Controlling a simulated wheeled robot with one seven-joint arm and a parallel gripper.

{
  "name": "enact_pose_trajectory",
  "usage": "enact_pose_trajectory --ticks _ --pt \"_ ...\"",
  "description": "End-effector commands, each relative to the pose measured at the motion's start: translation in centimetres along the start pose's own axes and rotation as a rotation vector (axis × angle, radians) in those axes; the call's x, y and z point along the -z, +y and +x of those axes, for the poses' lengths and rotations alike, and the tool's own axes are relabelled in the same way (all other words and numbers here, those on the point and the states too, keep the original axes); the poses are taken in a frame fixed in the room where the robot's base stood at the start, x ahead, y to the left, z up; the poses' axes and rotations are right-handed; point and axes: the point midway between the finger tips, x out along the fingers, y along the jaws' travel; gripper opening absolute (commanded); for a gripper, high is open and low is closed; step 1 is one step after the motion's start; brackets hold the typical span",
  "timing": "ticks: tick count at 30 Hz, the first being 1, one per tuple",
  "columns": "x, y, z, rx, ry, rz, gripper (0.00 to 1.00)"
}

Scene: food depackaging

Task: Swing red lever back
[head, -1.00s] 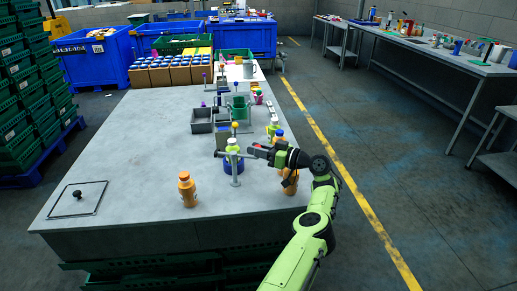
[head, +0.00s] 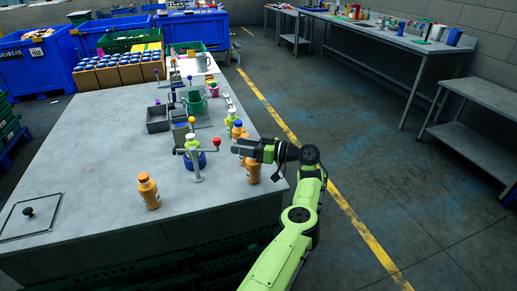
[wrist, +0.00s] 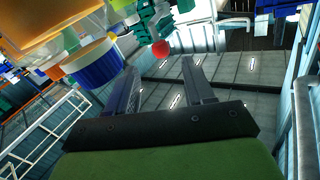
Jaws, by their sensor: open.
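The red lever's ball knob (head: 216,141) sits at the right end of a grey bar, which crosses a grey post (head: 197,166) on the table. Nothing shows between the fingers.
An orange bottle (head: 149,191) stands front left of the post. Another orange bottle (head: 252,172) stands beneath my gripper. Grey bins (head: 158,118) and more levers lie behind. The table's front left is mostly clear, with a lidded hatch (head: 30,215).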

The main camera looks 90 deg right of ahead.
Motion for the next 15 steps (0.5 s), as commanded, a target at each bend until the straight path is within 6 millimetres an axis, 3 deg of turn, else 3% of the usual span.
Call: enact_pose_trajectory --ticks 3,6,10,15 --pt "0.0 0.1 -3.3 -0.004 0.003 0.0 0.53" --pt "0.0 0.1 -5.3 -0.002 0.001 0.001 0.53" --pt "0.0 0.0 -6.7 0.0 0.0 0.001 0.53" --pt "0.0 0.0 -7.0 0.002 0.0 -0.001 0.53"
